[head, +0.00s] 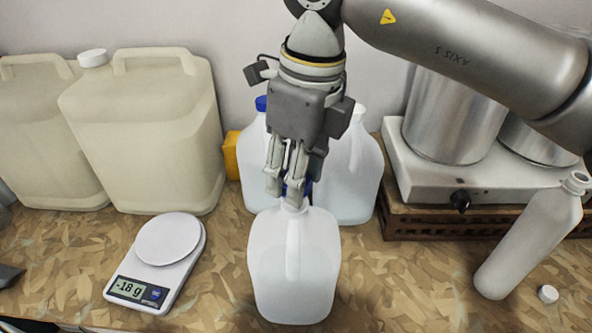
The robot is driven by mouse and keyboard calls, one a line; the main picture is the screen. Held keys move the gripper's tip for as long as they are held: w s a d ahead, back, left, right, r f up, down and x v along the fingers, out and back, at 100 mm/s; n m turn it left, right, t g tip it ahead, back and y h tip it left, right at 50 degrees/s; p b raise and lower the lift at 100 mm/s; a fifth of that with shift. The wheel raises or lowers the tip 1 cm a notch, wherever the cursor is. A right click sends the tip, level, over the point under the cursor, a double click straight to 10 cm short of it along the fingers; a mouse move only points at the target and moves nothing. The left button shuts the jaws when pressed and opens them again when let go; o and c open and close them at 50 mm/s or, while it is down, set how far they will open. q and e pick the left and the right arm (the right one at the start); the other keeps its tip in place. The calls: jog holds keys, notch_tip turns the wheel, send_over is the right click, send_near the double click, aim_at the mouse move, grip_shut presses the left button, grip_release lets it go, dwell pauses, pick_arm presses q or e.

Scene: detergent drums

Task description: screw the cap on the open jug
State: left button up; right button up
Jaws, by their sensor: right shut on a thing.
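A translucent white jug (293,265) with a moulded handle stands on the worktop at the front centre. My right gripper (289,188) points down over its mouth, with its fingers close together. It is shut on a blue cap (298,186), which is mostly hidden by the fingers. The cap is at the jug's neck; I cannot tell whether it sits on the thread or just above it. My left gripper is not in view.
Two capped jugs (357,180) stand close behind. Large cream canisters (150,140) and a scale (160,260) reading -18 g are left. An uncapped white bottle (530,240), a loose white cap (547,294) and a hotplate (430,172) with steel pots are right.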

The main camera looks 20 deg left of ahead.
jog(key=shift+f+b, duration=1.2)
jog(key=shift+b, duration=0.15)
dwell(2.0)
jog(key=shift+f+m+b, duration=0.1)
jog(key=shift+m+b, duration=0.3)
jog(key=m+b, duration=0.2)
jog(key=m, duration=0.1)
jog(key=shift+m+t, duration=0.3)
jog(key=shift+m, duration=0.1)
jog(key=shift+s+m+b, duration=0.1)
jog(key=shift+m+b, duration=0.35)
jog(key=shift+m, duration=0.15)
